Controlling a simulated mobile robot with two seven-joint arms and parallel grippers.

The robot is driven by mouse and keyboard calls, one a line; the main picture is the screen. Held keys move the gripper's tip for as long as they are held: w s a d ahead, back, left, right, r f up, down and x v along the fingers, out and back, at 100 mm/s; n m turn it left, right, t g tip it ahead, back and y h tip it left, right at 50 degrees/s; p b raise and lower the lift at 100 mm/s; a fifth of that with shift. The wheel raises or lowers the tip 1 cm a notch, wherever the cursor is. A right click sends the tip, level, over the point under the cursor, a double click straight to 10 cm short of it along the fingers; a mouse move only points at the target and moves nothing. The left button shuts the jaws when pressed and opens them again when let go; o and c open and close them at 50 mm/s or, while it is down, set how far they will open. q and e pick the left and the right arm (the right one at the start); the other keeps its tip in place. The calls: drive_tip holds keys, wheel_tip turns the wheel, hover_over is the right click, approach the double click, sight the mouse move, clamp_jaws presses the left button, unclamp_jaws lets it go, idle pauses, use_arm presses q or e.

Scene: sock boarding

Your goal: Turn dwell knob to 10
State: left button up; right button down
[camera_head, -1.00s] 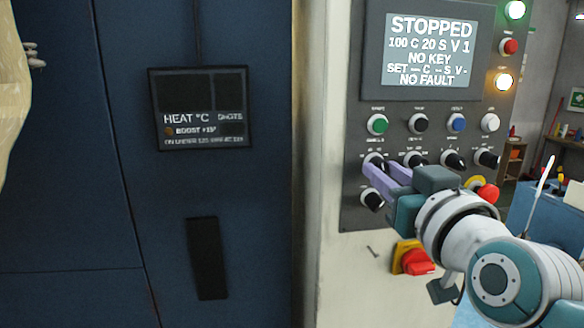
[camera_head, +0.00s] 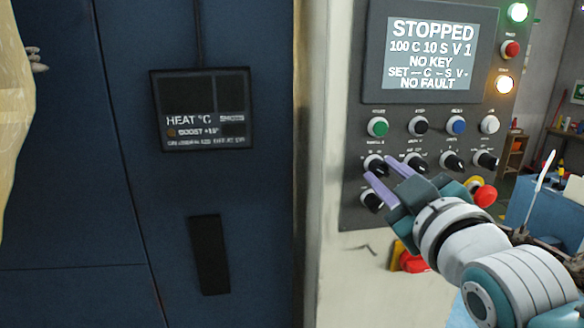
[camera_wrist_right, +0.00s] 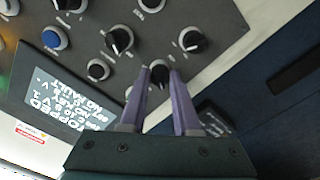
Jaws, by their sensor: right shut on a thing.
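The control panel (camera_head: 352,212) has a screen (camera_head: 430,53) that reads STOPPED, 100 C 10 S V 1, NO KEY, NO FAULT. My right gripper (camera_head: 380,167) has its purple fingers shut on the black dwell knob (camera_head: 374,160), the leftmost in the upper row of knobs. In the right wrist view the knob (camera_wrist_right: 159,72) sits between the two fingertips (camera_wrist_right: 160,78). The knob's label is too small to read. My left gripper is not in view.
Other black knobs (camera_head: 452,161) are to the right, and one (camera_head: 370,200) is just below. Coloured buttons (camera_head: 457,126) are above. A red mushroom button (camera_head: 485,197) and a red rotary switch (camera_head: 412,262) are near my arm. A dark blue cabinet (camera_head: 70,200) fills the left.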

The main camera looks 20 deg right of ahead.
drive_tip(key=shift+n, duration=0.3)
drive_tip(key=c, duration=0.6)
unclamp_jaws()
drive_tip(key=shift+c, duration=0.2)
drive_tip(key=b+v, duration=0.3)
drive_tip(key=v, duration=0.7)
drive_tip(key=shift+w, duration=0.1)
